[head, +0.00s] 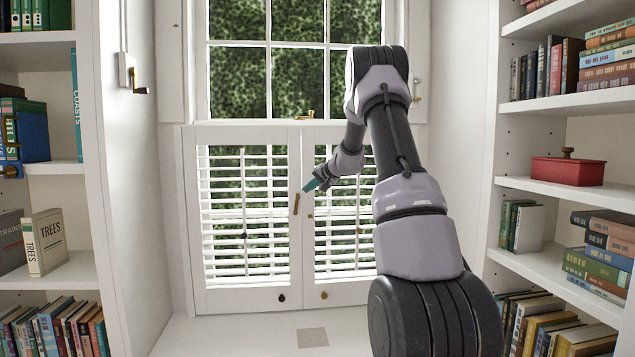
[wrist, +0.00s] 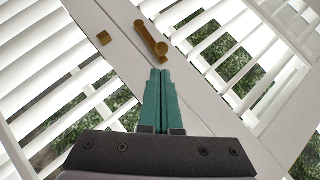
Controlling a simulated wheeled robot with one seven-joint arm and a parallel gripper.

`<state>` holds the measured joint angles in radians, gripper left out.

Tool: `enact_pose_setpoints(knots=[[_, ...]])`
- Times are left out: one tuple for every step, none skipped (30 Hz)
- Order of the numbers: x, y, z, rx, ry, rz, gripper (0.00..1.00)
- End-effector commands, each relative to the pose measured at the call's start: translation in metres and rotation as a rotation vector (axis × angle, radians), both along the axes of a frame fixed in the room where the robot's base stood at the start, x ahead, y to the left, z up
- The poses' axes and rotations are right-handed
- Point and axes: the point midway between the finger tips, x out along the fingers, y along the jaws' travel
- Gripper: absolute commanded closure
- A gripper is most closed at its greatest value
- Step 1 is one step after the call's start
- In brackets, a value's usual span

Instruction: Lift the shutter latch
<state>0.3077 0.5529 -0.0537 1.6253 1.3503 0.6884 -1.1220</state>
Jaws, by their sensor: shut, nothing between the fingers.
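The shutter latch (head: 296,204) is a small brass bar hanging nearly upright on the inner stile of the left shutter panel (head: 243,292). In the wrist view the latch (wrist: 150,38) has a round knob at its near end, and a small square brass piece (wrist: 104,38) sits apart from it on the neighbouring stile. That piece also shows in the head view (head: 310,216) on the right shutter panel (head: 345,287). My gripper (head: 309,186) has teal fingers, shut and empty. In the wrist view its tips (wrist: 160,72) point at the knob end; I cannot tell whether they touch.
Bookshelves stand on the left (head: 60,268) and right (head: 560,105). A red box (head: 567,171) sits on the right shelf. The window (head: 295,60) above the shutters has a brass catch (head: 305,115) at its sill. Dark knobs (head: 281,297) sit low on the shutters.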

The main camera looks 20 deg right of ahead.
Motion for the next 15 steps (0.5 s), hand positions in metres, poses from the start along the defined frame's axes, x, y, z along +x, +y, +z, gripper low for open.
enact_pose_setpoints(knots=[[0.0011,0.0045,-0.0048,0.001,0.002,0.001,1.00],[0.0017,0.0063,-0.0068,0.000,0.001,0.001,1.00],[0.0023,0.0083,-0.0089,0.001,0.001,0.002,1.00],[0.0027,0.0094,-0.0101,0.002,0.000,0.001,1.00],[0.0029,0.0102,-0.0110,0.002,0.000,0.001,1.00],[0.0031,0.0110,-0.0118,0.002,0.000,0.001,1.00],[0.0032,0.0114,-0.0122,0.001,0.000,0.000,1.00],[0.0033,0.0117,-0.0126,0.000,0.000,0.000,1.00],[0.0032,0.0118,-0.0128,0.000,0.000,0.000,1.00],[0.0033,0.0118,-0.0128,0.000,0.000,0.000,1.00],[0.0032,0.0118,-0.0128,0.000,0.000,0.000,1.00],[0.0031,0.0118,-0.0127,0.000,0.000,0.000,1.00],[0.0032,0.0118,-0.0126,0.000,0.000,0.000,1.00],[0.0031,0.0118,-0.0127,0.000,0.000,0.000,1.00],[0.0031,0.0118,-0.0127,0.000,0.000,0.000,1.00]])
